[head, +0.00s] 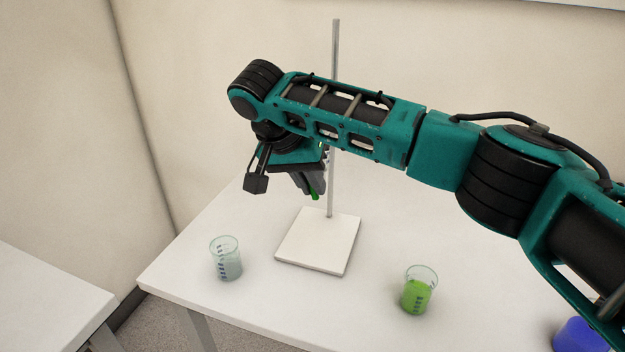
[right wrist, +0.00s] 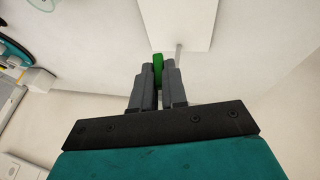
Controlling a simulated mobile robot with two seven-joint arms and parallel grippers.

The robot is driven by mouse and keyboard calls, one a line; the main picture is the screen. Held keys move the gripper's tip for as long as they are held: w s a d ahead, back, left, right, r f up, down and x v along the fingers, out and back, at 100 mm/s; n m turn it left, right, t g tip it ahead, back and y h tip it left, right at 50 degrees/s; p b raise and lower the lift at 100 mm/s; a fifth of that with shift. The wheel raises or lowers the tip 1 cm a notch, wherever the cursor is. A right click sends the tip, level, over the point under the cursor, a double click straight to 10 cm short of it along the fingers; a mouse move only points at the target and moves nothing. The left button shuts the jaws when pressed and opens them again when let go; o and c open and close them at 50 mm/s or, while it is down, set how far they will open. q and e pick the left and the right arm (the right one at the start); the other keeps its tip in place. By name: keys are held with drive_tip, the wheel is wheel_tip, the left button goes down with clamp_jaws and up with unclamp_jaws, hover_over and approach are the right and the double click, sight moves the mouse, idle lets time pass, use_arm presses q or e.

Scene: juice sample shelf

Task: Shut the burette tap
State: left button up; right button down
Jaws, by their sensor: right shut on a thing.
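The retort stand has a white base plate (head: 312,258) and an upright metal rod (head: 335,60) on the table. My right gripper (head: 316,190) points down beside the rod, above the plate. In the right wrist view its two grey fingers (right wrist: 158,80) are closed around a green piece (right wrist: 158,62), which looks like the burette tap. The burette tube is hidden behind my arm and gripper, and I cannot tell the tap's angle. My left gripper is not in view.
A nearly clear beaker (head: 226,262) stands left of the plate on the white table (head: 205,310). A beaker of green liquid (head: 415,292) stands to the right. A blue-filled vessel (head: 578,337) is at the lower right, partly cut off. The table between the beakers is clear.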

drive_tip(key=shift+a+n+g+h, duration=0.2)
drive_tip(key=shift+n+g+h, duration=0.1)
drive_tip(key=shift+h, duration=1)
drive_tip(key=c, duration=1.2)
unclamp_jaws()
drive_tip(key=shift+o, duration=0.2)
